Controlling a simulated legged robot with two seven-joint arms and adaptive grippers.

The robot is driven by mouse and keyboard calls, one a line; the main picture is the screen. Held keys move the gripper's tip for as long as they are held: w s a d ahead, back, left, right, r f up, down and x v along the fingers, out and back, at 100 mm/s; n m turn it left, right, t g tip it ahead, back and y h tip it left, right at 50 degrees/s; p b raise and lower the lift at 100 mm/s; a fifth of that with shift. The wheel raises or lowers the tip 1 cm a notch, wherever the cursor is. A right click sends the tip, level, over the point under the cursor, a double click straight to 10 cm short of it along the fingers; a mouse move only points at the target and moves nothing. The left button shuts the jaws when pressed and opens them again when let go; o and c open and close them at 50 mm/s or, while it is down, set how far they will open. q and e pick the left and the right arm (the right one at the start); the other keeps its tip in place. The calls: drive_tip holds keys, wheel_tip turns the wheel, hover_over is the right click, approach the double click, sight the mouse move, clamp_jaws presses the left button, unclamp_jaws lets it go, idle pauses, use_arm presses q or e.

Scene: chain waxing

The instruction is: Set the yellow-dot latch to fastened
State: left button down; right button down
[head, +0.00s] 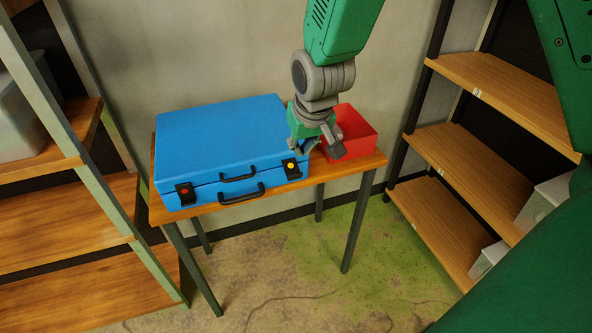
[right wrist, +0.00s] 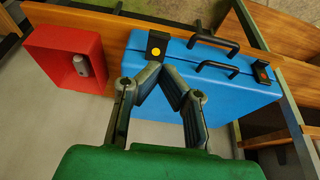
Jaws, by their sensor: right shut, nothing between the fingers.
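A closed blue case (head: 225,135) lies on a small wooden table (head: 345,167). Its black latch with a yellow dot (head: 291,168) is at the front right corner; it also shows in the right wrist view (right wrist: 156,46). A second black latch with a red dot (head: 185,193) is at the front left. I cannot tell whether either latch is fastened. My right gripper (head: 325,152) is above the table, near the case's right end, beside the yellow-dot latch and apart from it. Its fingertips meet, empty, in the right wrist view (right wrist: 162,70). My left gripper is not in view.
A red open box (head: 358,145) stands right of the case, with a small grey object (right wrist: 82,66) inside. Two black handles (head: 240,193) are on the case front. Shelves stand left (head: 70,215) and right (head: 470,165). The floor before the table is mostly clear.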

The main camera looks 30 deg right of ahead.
sight(296, 174)
drive_tip(key=x, duration=1.1)
drive_tip(key=shift+w, duration=0.1)
